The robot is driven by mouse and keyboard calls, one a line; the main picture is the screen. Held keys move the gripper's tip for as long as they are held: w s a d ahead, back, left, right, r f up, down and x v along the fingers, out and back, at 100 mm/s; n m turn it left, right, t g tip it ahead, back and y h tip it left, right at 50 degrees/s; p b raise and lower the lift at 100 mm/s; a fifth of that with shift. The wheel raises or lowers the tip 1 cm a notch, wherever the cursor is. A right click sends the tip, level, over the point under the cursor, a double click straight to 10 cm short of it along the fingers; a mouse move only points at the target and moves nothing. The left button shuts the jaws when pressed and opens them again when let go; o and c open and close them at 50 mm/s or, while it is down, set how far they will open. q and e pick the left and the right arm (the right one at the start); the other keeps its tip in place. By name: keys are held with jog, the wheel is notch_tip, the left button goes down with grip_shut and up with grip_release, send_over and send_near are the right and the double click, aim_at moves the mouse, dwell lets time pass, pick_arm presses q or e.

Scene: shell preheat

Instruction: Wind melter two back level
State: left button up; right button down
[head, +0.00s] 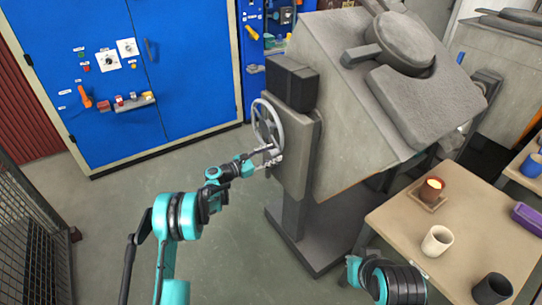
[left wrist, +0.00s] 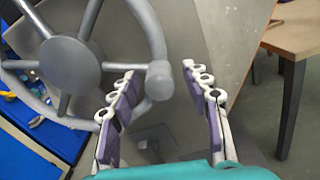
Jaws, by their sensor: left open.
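The melter (head: 365,105) is a grey box tilted on its stand, with a round lid (head: 405,45) on its upper face. A grey spoked handwheel (head: 268,125) is on the left side of its stand. My left gripper (head: 272,158) is at the lower rim of the wheel. In the left wrist view the handwheel (left wrist: 70,65) fills the upper left, and its knob handle (left wrist: 159,80) stands between the two fingers of my left gripper (left wrist: 165,105). The fingers are open, apart from the knob on the right side. My right gripper is not visible; only part of my right arm shows.
A blue cabinet (head: 110,75) stands at the back left. Floor (head: 130,200) between them is clear.

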aim_at(280, 139)
pick_arm(q)
grip_shut()
jog(key=shift+s+r, duration=0.1)
jog(key=shift+r, duration=0.1)
jog(key=r+n, duration=0.1)
jog(key=r+n+p, duration=0.1)
jog(key=r+n, duration=0.1)
jog(key=n, duration=0.1)
jog(key=shift+s+d+r, duration=0.35)
jog(key=shift+s, duration=0.05)
jog(key=shift+r+n+p, duration=0.7)
jog(key=shift+r+n, duration=0.75)
jog(key=shift+n, duration=0.15)
